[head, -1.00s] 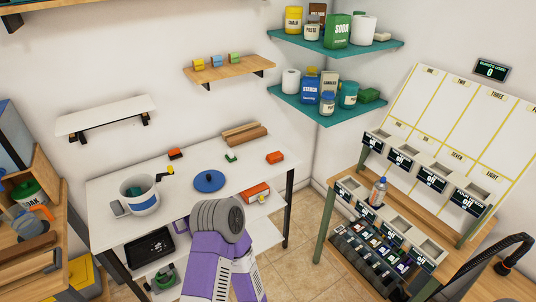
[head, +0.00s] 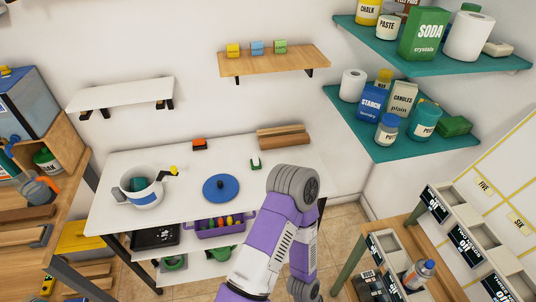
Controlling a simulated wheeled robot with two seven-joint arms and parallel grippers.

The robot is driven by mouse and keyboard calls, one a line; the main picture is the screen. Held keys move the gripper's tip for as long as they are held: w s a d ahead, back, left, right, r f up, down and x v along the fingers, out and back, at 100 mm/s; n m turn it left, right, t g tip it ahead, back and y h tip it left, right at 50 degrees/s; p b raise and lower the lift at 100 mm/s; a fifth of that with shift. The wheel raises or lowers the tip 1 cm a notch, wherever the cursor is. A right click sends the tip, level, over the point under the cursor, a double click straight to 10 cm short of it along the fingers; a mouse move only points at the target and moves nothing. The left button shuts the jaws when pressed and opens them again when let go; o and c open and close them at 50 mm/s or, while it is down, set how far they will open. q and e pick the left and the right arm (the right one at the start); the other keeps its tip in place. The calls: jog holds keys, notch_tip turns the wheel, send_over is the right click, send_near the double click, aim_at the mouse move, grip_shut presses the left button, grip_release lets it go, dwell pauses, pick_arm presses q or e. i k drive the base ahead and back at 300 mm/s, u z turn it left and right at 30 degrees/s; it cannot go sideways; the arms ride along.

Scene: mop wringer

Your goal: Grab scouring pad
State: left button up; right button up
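A flat dark green block (head: 455,125), which looks like the scouring pad, lies at the right end of the lower teal corner shelf (head: 400,150). It is beside a teal jar labelled PUT (head: 424,121); nothing holds it. One of my purple and white arms rises from the bottom middle, in front of the white table and well left of and below that shelf. Its grey rounded joint shows, but no gripper fingers do. Neither gripper is in view.
The lower shelf also holds a STARCH box (head: 371,102) and a CANDLES box (head: 402,99). The upper corner shelf (head: 430,62) overhangs it. The white table (head: 190,215) carries a mop bucket (head: 138,188) and a blue lid (head: 221,188). A dispenser rack (head: 455,222) stands lower right.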

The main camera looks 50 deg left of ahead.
aim_at(256, 163)
jog(key=u, duration=1.6)
